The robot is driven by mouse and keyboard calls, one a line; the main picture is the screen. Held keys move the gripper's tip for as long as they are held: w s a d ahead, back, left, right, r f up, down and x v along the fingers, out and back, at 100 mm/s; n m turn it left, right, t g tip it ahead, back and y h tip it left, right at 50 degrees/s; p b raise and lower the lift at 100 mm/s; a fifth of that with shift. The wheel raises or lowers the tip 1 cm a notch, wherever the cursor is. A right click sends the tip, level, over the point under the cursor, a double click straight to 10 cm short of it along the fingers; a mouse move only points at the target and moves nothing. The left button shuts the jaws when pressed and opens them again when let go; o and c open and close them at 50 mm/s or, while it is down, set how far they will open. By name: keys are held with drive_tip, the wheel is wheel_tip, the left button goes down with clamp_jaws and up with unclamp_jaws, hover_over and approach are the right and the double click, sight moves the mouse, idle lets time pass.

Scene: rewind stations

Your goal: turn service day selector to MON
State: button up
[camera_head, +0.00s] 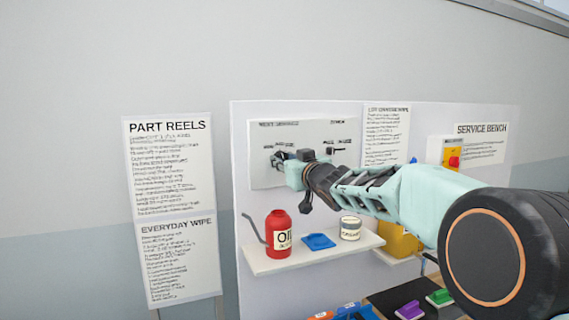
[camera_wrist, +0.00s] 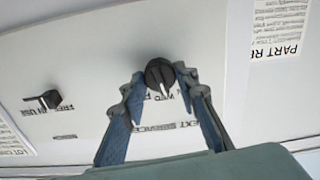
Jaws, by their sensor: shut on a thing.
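The service day selector, a round black knob with a white pointer line (camera_wrist: 160,75), sits on the white panel (camera_head: 262,175) under a "NEXT SERVICE" heading. My gripper (camera_wrist: 158,73) has one finger on each side of the knob and is shut on it. In the wrist view the pointer aims down toward the printed "WED" label. Other day labels are partly hidden by my fingers, and I cannot read MON clearly. In the head view my gripper (camera_head: 283,159) is at the panel's left half and covers most of the knob.
A second black knob (camera_head: 335,150) is right of my gripper on the same panel; it also shows in the wrist view (camera_wrist: 45,100). Below, a shelf (camera_head: 300,261) holds a red oil can (camera_head: 277,240), a blue item (camera_head: 318,241) and a jar (camera_head: 350,232).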

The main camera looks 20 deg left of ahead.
drive_tip(key=n+b, duration=0.2)
drive_tip(key=n, duration=0.4)
drive_tip(key=shift+n, duration=0.4)
idle(0.3)
drive_tip(key=o, duration=1.1)
drive_tip(key=shift+o, duration=0.2)
drive_tip(key=shift+s+d, duration=0.1)
drive_tip(key=shift+s, duration=0.05)
drive_tip(key=v, duration=1.1)
drive_tip(key=shift+s+d, duration=0.25)
drive_tip(key=shift+s, duration=0.05)
